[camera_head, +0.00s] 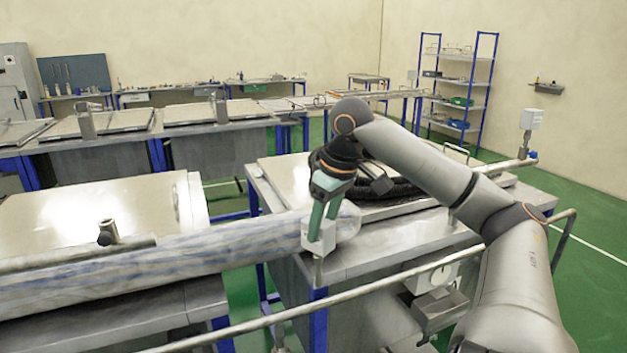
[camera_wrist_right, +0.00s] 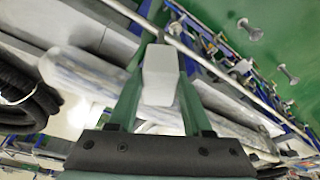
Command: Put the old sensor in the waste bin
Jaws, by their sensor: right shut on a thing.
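The old sensor is a small white box (camera_head: 318,240) between the green fingers of my right gripper (camera_head: 321,228), which is shut on it. In the head view it is held over the near left corner of the middle metal table. In the right wrist view the white box (camera_wrist_right: 160,76) sits between the fingertips. A thin pale stem shows below it in the head view. I cannot make out a waste bin in either view. My left gripper is not in view.
A long, blue-streaked translucent tube (camera_head: 150,262) lies at the left, its end behind the held box. A black hose (camera_head: 385,188) lies on the middle table (camera_head: 375,232). A similar white box (camera_head: 530,119) stands on a post at the right. Green floor (camera_head: 590,215) is open beyond.

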